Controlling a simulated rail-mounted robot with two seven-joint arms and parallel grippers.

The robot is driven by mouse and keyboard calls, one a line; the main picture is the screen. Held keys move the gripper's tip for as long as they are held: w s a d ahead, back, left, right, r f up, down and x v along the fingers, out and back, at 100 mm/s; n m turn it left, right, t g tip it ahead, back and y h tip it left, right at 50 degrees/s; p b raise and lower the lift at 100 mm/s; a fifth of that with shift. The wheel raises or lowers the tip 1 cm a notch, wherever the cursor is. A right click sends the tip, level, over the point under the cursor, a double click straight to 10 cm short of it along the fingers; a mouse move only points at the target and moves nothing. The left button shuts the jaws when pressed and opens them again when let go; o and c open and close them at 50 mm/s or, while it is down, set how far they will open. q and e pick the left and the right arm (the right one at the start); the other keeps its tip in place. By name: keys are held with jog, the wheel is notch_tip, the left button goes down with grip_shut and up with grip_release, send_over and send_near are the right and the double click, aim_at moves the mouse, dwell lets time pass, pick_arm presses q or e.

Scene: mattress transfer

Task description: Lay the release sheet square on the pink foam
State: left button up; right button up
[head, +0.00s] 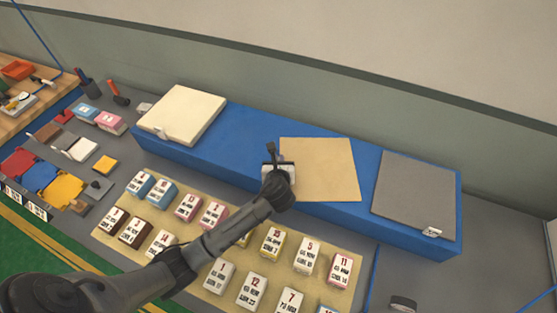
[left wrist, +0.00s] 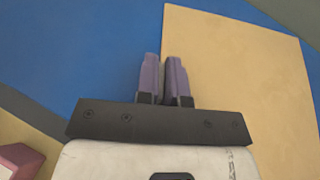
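A tan square sheet (head: 325,170), which I take for the release sheet, is over the middle of the long blue bench (head: 245,140), turned slightly against its edges. It also shows in the left wrist view (left wrist: 245,85). My left gripper (head: 272,155) is at the sheet's left side. In the left wrist view its two fingers (left wrist: 163,78) are close together, with the sheet's left edge running in between; they look shut on it. The contact itself is hidden. No pink foam shows; whether any lies under the sheet cannot be seen. My right gripper is not in view.
A thick cream slab (head: 183,112) lies on the bench's left end, a grey sheet (head: 415,187) on its right end. In front, a tan mat (head: 118,225) holds several numbered boxes. A wall (head: 400,115) stands behind the bench.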

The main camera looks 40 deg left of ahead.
pick_arm(q)
jog(key=o, duration=0.5)
jog(key=shift+c, duration=0.2)
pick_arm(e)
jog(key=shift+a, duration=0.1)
pick_arm(q)
jog(key=shift+d+r, duration=0.1)
jog(key=shift+r, duration=0.15)
jog(key=p+v, duration=0.1)
jog(key=v, duration=1.1)
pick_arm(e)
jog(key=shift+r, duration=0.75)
pick_arm(q)
jog(key=s+d+f+n+g+h, duration=0.1)
jog(key=s+f+n+g+h, duration=0.2)
jog(key=s+n, duration=0.9)
jog(key=s+d+f+n+g+h, duration=0.2)
jog(key=s+f+n+g+h, duration=0.2)
jog(key=s+n, duration=0.8)
jog(key=shift+s+d+f+n+h, duration=0.15)
jog(key=shift+s+f+n+h, duration=0.3)
jog(key=shift+f, duration=0.45)
jog(key=shift+o, duration=0.4)
jog(key=shift+s+d+r+n+h, duration=0.15)
jog(key=shift+s+n+h, duration=0.3)
jog(key=shift+n, duration=0.3)
